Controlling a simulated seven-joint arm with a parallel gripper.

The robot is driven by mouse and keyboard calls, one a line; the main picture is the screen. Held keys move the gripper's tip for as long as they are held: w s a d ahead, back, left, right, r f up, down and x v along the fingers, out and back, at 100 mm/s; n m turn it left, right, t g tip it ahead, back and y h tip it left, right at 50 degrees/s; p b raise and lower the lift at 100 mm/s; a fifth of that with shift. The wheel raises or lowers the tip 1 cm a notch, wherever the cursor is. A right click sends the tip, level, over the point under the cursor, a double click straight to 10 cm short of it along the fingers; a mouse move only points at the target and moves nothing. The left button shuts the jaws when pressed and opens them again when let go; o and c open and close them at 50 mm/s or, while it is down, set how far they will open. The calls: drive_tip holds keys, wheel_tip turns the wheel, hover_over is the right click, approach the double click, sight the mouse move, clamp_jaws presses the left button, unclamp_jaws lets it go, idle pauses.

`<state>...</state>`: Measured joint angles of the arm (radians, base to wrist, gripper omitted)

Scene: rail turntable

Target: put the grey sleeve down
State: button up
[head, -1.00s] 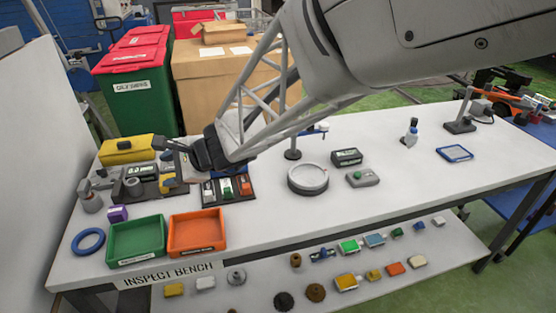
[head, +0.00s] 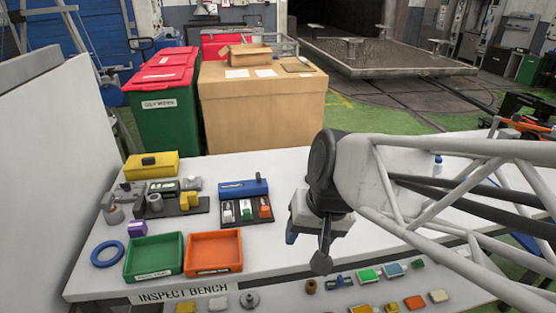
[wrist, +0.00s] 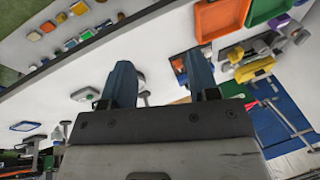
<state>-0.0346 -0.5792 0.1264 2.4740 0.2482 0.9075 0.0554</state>
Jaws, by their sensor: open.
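A short grey cylinder that looks like the grey sleeve (head: 155,202) stands upright on the dark fixture plate (head: 200,207) at the left of the bench. A yellow block is to its right on the same plate. My gripper (head: 306,228) is over the middle of the bench, well to the right of the sleeve and apart from it. In the wrist view its two blue fingers (wrist: 160,72) are spread, with nothing held between them.
A green tray (head: 127,274) and an orange tray (head: 240,267) sit at the front left. A blue-topped box (head: 243,188) stands behind a rack of small parts. A blue ring (head: 92,254) lies at far left. My arm hides much of the bench's right side.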

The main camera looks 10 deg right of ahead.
drive_tip(key=s+d+n+h, duration=0.1)
drive_tip(key=s+d+h, duration=0.1)
drive_tip(key=d, duration=0.3)
drive_tip(key=shift+s+r+n+h, duration=0.2)
drive_tip(key=shift+s+n+h, duration=0.1)
drive_tip(key=shift+s, duration=0.55)
